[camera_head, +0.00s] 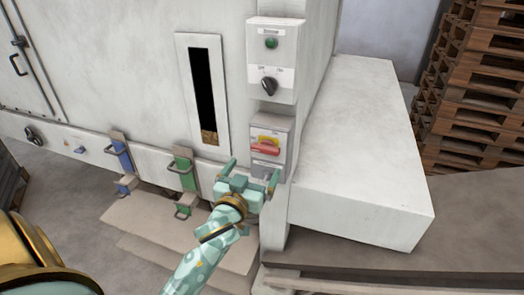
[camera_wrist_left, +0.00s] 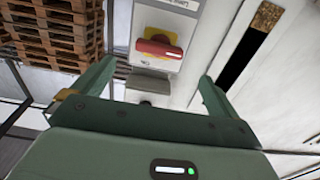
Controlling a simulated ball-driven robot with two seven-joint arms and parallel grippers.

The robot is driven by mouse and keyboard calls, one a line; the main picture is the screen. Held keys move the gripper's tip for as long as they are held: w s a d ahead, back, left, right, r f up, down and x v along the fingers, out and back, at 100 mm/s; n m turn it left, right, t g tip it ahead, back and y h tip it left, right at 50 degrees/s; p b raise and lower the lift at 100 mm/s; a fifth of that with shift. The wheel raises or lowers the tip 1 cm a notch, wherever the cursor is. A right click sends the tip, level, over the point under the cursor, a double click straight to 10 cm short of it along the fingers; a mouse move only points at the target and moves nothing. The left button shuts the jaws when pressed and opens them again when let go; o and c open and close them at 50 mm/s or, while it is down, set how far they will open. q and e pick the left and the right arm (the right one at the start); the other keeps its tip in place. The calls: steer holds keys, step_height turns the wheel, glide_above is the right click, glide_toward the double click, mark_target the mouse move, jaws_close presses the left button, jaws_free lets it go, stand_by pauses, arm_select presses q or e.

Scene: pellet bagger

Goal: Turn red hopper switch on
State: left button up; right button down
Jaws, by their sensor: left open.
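The red hopper switch (camera_head: 265,149) is a red handle on a yellow plate, on a grey box on the machine's front. In the left wrist view the red switch (camera_wrist_left: 158,49) lies crosswise on its yellow plate, just beyond the fingers. My left gripper (camera_head: 252,172) is open and empty, just below the switch. In the wrist view the open fingers (camera_wrist_left: 155,83) stand on either side of the switch box, apart from the red handle. My right gripper is in neither view.
Above the switch is a panel with a green button (camera_head: 271,43) and a black knob (camera_head: 269,86). A dark slot window (camera_head: 203,90) is to the left. Blue (camera_head: 121,157) and green (camera_head: 184,169) latches sit lower left. A white block (camera_head: 365,150) and stacked pallets (camera_head: 474,90) stand right.

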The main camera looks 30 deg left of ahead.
mark_target(264, 151)
arm_select(q)
steer(key=x, duration=0.7)
steer(key=shift+w+p, duration=0.3)
steer(key=shift+p, duration=0.05)
steer(key=shift+c, duration=0.4)
steer(key=c, duration=0.9)
